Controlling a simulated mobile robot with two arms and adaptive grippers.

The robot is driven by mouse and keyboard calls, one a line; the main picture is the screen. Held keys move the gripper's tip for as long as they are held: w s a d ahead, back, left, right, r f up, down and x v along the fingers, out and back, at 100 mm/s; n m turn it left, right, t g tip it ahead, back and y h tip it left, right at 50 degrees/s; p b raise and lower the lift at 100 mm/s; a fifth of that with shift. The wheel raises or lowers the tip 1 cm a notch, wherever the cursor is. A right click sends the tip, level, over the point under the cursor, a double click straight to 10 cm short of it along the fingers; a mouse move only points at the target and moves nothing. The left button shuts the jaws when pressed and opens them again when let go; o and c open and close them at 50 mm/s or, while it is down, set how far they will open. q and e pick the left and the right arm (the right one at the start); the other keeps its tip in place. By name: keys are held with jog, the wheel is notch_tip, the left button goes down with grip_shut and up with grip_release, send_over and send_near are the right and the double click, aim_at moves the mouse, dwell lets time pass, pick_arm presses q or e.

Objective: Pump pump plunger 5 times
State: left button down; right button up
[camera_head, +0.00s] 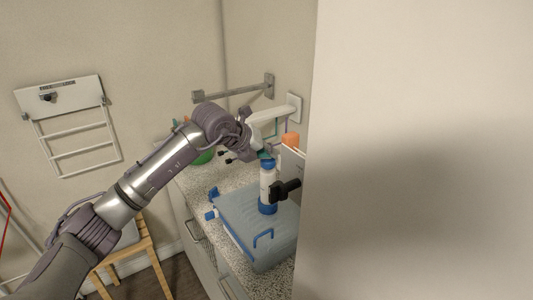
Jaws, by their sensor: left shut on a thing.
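The pump (267,183) is a narrow white cylinder with a blue top and a blue base. It stands upright on a grey-blue case on the counter. My left gripper (266,154) comes in from the upper left and is shut on the pump plunger at the top of the pump. The fingers are small in the head view and partly hide the plunger, so how far it is pressed does not show clearly. My right gripper is out of view.
The grey-blue case (240,222) with blue handles lies on the speckled counter (203,180). A black fitting (286,189) is close right of the pump. An orange object (290,140) and a green one (204,156) are behind. A pale wall (430,150) blocks the right side.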

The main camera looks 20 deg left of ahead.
pick_arm(q)
jog(key=shift+w+a+r+p, duration=0.1)
jog(key=shift+a+r+p, duration=0.1)
jog(key=shift+r+p, duration=1.15)
jog(key=shift+r, duration=0.5)
notch_tip(320, 180, up, 6)
jog(key=p, duration=0.3)
